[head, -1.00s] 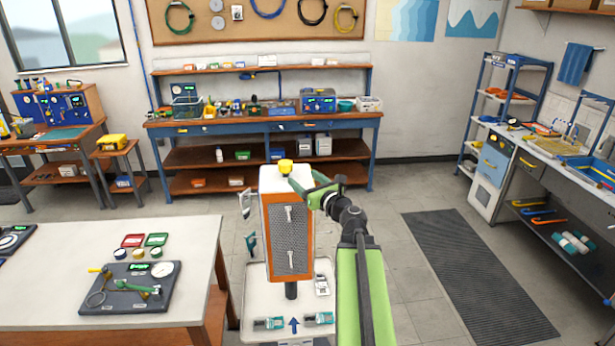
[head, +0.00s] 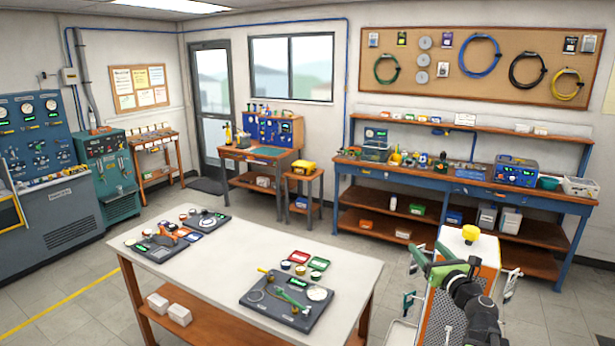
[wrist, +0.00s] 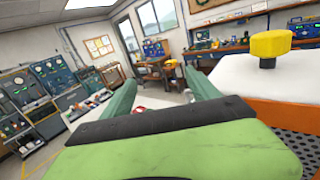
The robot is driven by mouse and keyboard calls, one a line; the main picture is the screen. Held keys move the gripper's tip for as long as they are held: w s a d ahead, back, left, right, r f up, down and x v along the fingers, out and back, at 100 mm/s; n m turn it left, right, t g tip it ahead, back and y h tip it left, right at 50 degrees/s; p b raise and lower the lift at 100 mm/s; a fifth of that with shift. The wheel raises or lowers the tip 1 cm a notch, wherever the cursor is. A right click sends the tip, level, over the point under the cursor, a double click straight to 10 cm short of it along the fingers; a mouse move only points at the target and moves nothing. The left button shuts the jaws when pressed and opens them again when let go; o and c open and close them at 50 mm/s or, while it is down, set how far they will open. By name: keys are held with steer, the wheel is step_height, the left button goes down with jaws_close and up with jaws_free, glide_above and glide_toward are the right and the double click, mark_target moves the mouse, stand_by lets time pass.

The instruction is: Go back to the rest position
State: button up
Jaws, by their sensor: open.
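My gripper (head: 428,256) shows at the lower right of the head view, with my arm folded back beside my orange and white body. In the wrist view its two green fingers (wrist: 160,92) stand apart with nothing between them, pointing out into the room. The gripper is in free air, away from the white-topped table (head: 200,270).
Boards with gauges (head: 288,296) and small coloured dishes lie on the table. A long blue workbench (head: 455,188) stands along the back wall. A small desk (head: 262,156) and stool (head: 303,180) stand left of it. Machines (head: 50,190) line the left. Floor between is clear.

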steer(key=w+a+m+t+h+b, duration=0.1)
steer(key=w+a+m+h+b, duration=0.15)
steer(key=a+m, duration=0.35)
steer(key=s+a+f+m+g+h+b, duration=0.1)
steer(key=a+f+m+g+h, duration=0.2)
steer(key=f+m, duration=0.55)
steer(key=a+f+m+g+h, duration=0.2)
steer(key=f+m+g, duration=0.2)
steer(key=f+m, duration=0.5)
steer(key=s+a+f+m+g+y, duration=0.1)
steer(key=s+a+f+m+g, duration=0.2)
steer(key=s, duration=0.4)
steer(key=s+a+f+m+g+y, duration=0.2)
steer(key=s+a+f+m+g, duration=0.1)
steer(key=s+f+m+g, duration=0.1)
steer(key=s+a+f+m+g+y, duration=0.1)
steer(key=s+a+f+m+g, duration=0.2)
steer(key=s, duration=0.6)
steer(key=f+m+g, duration=0.1)
steer(key=m+g, duration=0.1)
steer(key=m, duration=0.1)
steer(key=shift+s+f+m+y, duration=0.3)
steer(key=shift+m+y, duration=0.05)
